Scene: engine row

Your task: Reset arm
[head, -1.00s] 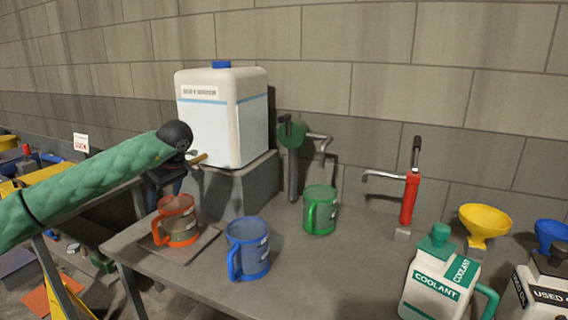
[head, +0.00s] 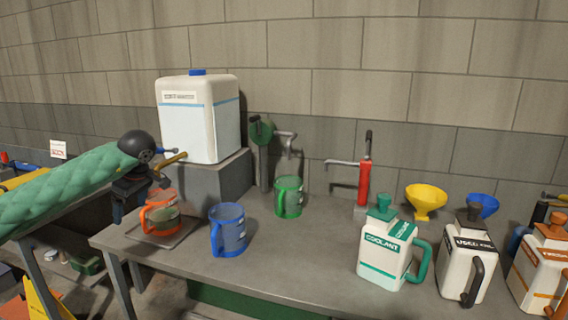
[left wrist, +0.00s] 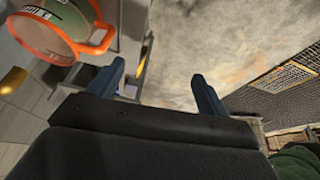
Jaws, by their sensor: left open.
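My left arm comes in from the left in the head view, its green sleeve ending at a black wrist joint. My left gripper (head: 140,199) hangs below that joint, beside the table's left end. In the left wrist view its two blue fingers (left wrist: 158,80) stand apart with nothing between them. An orange-rimmed measuring jug (head: 160,215) stands upright just right of the gripper on a grey tray (head: 186,238). The jug also shows at the upper left of the left wrist view (left wrist: 62,28), outside the fingers. My right gripper is not in view.
A white drum (head: 212,120) with a brass tap (head: 170,160) stands on a grey block behind the jug. A blue jug (head: 228,232) and green jug (head: 289,198) stand to the right. Pumps, funnels and a coolant can (head: 384,250) are farther right. The table's front middle is clear.

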